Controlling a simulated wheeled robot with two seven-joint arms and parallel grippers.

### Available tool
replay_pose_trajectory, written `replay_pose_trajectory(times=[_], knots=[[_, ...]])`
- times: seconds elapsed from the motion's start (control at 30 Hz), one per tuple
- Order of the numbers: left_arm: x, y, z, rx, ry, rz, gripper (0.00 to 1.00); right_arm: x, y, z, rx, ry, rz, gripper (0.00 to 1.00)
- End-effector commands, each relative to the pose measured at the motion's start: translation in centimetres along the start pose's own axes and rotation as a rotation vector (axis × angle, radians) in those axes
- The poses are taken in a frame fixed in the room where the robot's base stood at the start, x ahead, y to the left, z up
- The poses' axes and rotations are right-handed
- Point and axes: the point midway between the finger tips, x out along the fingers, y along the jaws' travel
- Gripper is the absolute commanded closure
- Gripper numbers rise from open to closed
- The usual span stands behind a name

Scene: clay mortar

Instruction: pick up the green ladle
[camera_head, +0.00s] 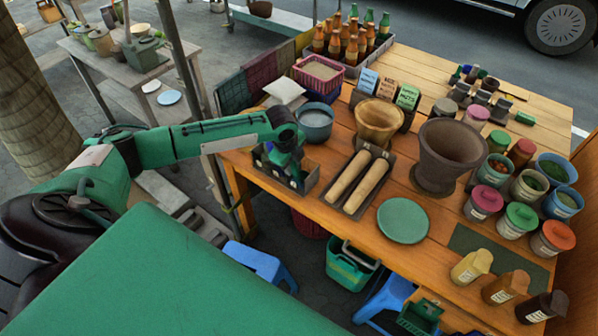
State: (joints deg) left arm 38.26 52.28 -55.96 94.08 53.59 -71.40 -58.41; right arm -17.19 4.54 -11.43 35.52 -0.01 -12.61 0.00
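My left arm reaches in from the left, and its gripper (288,168) points down at the wooden utensil box (308,181) on the table's left edge. My wrist covers much of the box. The fingertips are small and dark against the box, so I cannot tell whether they are open or shut or touch anything. I cannot make out a green ladle clearly; it may be hidden behind my gripper. My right gripper is not in view.
A clay mortar (444,155), a wooden mortar (379,121), a tray with two pestles (351,180) and a green plate (403,221) stand right of the box. A grey-blue pot (315,123) stands close behind my gripper. Lidded jars (483,203) crowd the right side.

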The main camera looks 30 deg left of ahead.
Motion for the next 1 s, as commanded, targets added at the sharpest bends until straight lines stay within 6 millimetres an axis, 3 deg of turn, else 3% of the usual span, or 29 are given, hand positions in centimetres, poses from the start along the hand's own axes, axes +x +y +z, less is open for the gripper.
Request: replay_pose_trajectory(times=[0.27, 0.43, 0.8, 1.0], knots=[[0.4, 0.0, 0.0, 0.001, 0.000, 0.000, 0.67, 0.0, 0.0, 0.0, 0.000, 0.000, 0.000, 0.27], [0.3, 0.0, 0.0, 0.001, 0.000, 0.000, 1.00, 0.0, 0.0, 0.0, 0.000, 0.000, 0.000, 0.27], [0.2, 0.0, 0.0, 0.000, 0.000, 0.000, 1.00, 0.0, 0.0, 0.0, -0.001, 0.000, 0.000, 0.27], [-1.1, -0.4, 0.0, 0.001, 0.000, -0.003, 1.00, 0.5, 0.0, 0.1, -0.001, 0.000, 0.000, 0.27]])
